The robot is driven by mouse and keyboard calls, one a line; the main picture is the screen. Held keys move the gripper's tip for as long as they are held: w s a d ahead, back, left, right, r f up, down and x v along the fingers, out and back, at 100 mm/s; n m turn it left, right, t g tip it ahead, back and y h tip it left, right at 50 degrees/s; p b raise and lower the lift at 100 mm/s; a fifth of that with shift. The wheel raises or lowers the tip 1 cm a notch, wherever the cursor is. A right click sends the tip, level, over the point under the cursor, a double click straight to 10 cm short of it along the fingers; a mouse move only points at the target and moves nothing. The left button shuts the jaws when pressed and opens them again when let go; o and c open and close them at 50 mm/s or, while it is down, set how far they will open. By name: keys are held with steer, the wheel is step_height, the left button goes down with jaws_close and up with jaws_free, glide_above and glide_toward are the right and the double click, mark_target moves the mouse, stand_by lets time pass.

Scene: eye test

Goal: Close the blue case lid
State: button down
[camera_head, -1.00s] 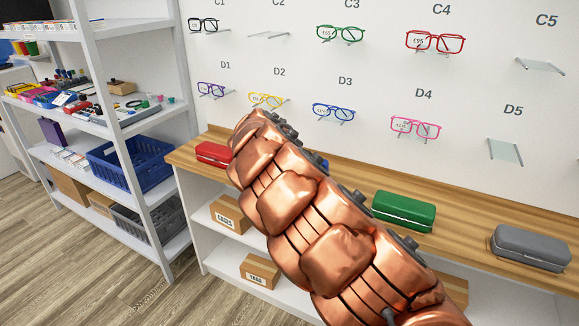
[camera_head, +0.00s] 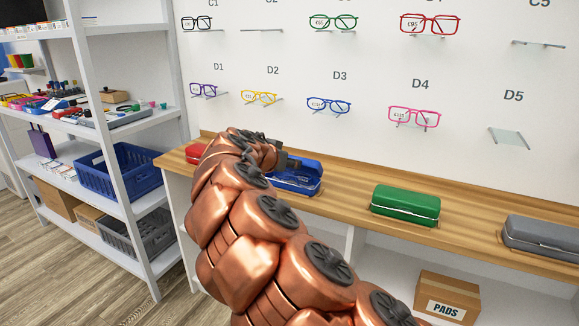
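The blue case (camera_head: 308,179) sits on the wooden counter, left of the green case. It looks open, with its inside partly showing, but my arm hides its left part. My copper-coloured arm reaches up from the bottom of the view toward it. The dark end of my gripper (camera_head: 286,162) is at the case's left back side, seen against it. The fingertips are too small and covered to make out, and I cannot tell whether they touch the lid.
A shut green case (camera_head: 405,205) and a grey case (camera_head: 543,241) stand on the counter (camera_head: 345,196) to the right. A red case (camera_head: 195,152) shows partly at left. Glasses hang on the wall behind. A shelf unit with a blue basket (camera_head: 120,170) stands left.

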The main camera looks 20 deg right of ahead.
mark_target(289, 177)
steer(key=shift+s+a+f+b, duration=0.2)
steer(key=shift+s+f+b, duration=0.05)
steer(key=shift+f+b, duration=0.4)
steer(key=shift+s+a+f+b, duration=0.2)
steer(key=shift+f+b, duration=0.4)
steer(key=shift+f, duration=0.1)
steer(key=shift+s+a+f+b, duration=0.2)
steer(key=shift+s+f+b, duration=0.05)
steer(key=shift+f+b, duration=0.4)
steer(key=shift+f, duration=0.1)
steer(key=c, duration=0.6)
jaws_free()
steer(key=shift+o, duration=0.2)
steer(key=shift+a+r, duration=0.1)
steer(key=shift+r, duration=0.1)
steer(key=shift+s+a+r, duration=0.15)
steer(key=v, duration=1.1)
steer(key=shift+s+a, duration=0.2)
